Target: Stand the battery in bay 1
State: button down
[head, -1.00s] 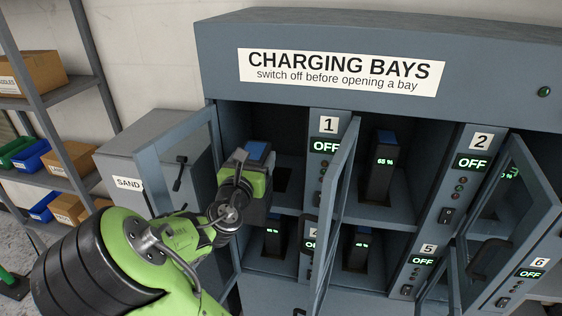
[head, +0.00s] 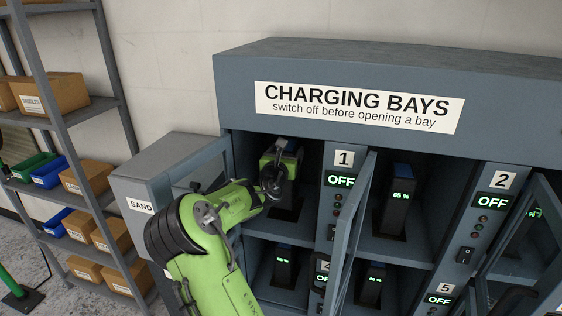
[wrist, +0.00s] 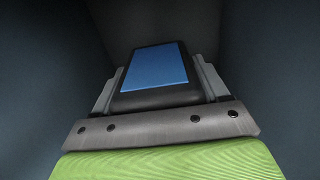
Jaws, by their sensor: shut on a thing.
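The battery (wrist: 155,68) is a dark block with a blue top, seen between my gripper's fingers in the wrist view. My gripper (head: 278,172) is shut on it and is inside the upper left bay, beside the panel marked 1 (head: 344,158). The battery looks about upright. My gripper hides much of it, and I cannot tell whether its base touches the bay floor. The panel of bay 1 reads OFF (head: 341,181).
Bay 1's glass door (head: 205,165) stands open at the left. Another open door (head: 352,225) stands close to the right of bay 1. A battery reading 65 % (head: 401,200) stands in the neighbouring bay. Lower bays hold batteries. A sand box (head: 150,180) is at the left.

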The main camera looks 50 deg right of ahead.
jog(key=shift+w+d+r, duration=0.25)
jog(key=shift+d, duration=0.4)
jog(key=shift+f+b, duration=0.3)
jog(key=shift+f, duration=1.5)
jog(key=shift+a+f, duration=0.1)
jog(key=shift+f, duration=0.1)
grip_release()
jog(key=shift+a+f, duration=0.1)
jog(key=shift+f, duration=0.05)
